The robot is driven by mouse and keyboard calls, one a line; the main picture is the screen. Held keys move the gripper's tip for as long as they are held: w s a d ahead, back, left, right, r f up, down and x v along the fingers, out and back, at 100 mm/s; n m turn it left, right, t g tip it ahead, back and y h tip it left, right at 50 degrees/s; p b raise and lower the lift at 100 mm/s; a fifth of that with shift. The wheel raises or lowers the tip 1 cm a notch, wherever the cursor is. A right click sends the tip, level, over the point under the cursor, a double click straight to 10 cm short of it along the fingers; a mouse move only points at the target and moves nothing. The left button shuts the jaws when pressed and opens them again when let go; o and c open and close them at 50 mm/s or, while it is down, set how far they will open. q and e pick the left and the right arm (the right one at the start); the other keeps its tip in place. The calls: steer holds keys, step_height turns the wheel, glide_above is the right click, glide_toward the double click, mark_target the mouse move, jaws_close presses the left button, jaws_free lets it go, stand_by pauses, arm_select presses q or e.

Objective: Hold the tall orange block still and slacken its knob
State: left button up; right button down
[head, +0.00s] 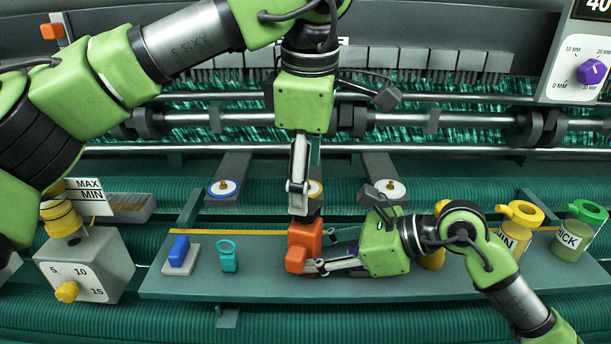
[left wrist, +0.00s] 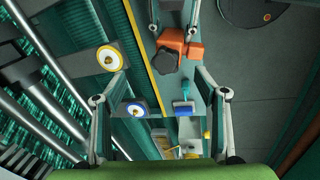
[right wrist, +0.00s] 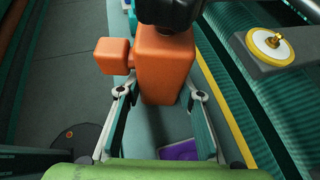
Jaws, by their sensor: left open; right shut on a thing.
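The tall orange block (head: 303,240) stands upright on the grey-green shelf in the head view. Its dark knob (left wrist: 167,60) is on top in the left wrist view, and it also shows in the right wrist view (right wrist: 170,12). A small orange cube (right wrist: 112,55) sticks out from the block's side. My right gripper (head: 324,264) comes from the right and is shut on the block, with a finger on each side (right wrist: 160,90).
On the shelf (head: 260,280), a blue piece (head: 180,250) and a teal ring-topped piece (head: 228,255) stand left of the block. Yellow (head: 518,215) and green (head: 583,212) lidded containers stand right. A dial box (head: 80,250) is far left. Rollers and netting lie behind.

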arm_select(q)
step_height(320, 180, up, 11)
steer(key=s, duration=0.2)
steer(key=shift+s+d, duration=0.15)
arm_select(e)
steer(key=c, duration=1.3)
jaws_free()
arm_select(q)
steer(key=shift+r, duration=0.1)
